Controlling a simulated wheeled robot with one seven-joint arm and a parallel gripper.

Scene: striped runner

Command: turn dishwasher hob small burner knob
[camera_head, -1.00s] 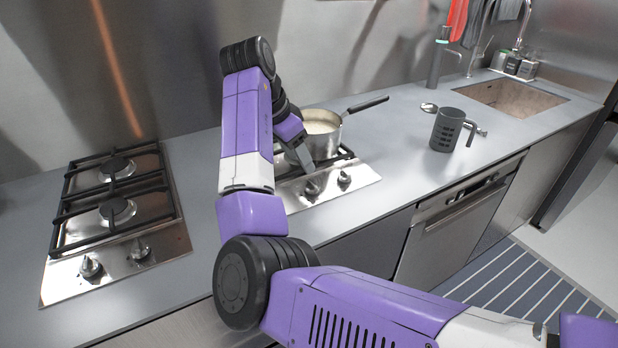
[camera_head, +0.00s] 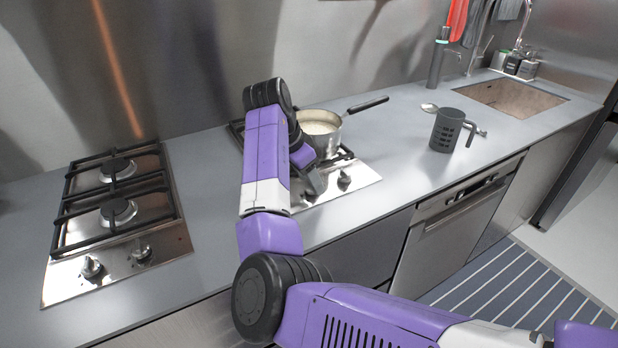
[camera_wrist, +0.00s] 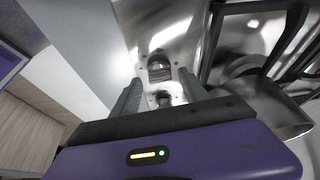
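The right hob (camera_head: 366,178), beside the dishwasher (camera_head: 455,225), has two metal knobs along its front. Its right knob (camera_head: 344,179) shows clearly; the left one is mostly hidden by my gripper (camera_head: 316,182) in the head view. In the wrist view both knobs, one nearer (camera_wrist: 162,98) and one farther (camera_wrist: 158,68), show between the spread fingers of my gripper (camera_wrist: 160,88). My gripper is open and points down at the hob front. I cannot tell whether a finger touches a knob, or which knob serves the small burner.
A pot (camera_head: 322,135) stands on the right hob just behind my gripper, its handle (camera_head: 367,104) pointing right. A dark mug (camera_head: 447,130) stands on the counter to the right. A left hob (camera_head: 115,270) has its own knobs. The counter between the hobs is clear.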

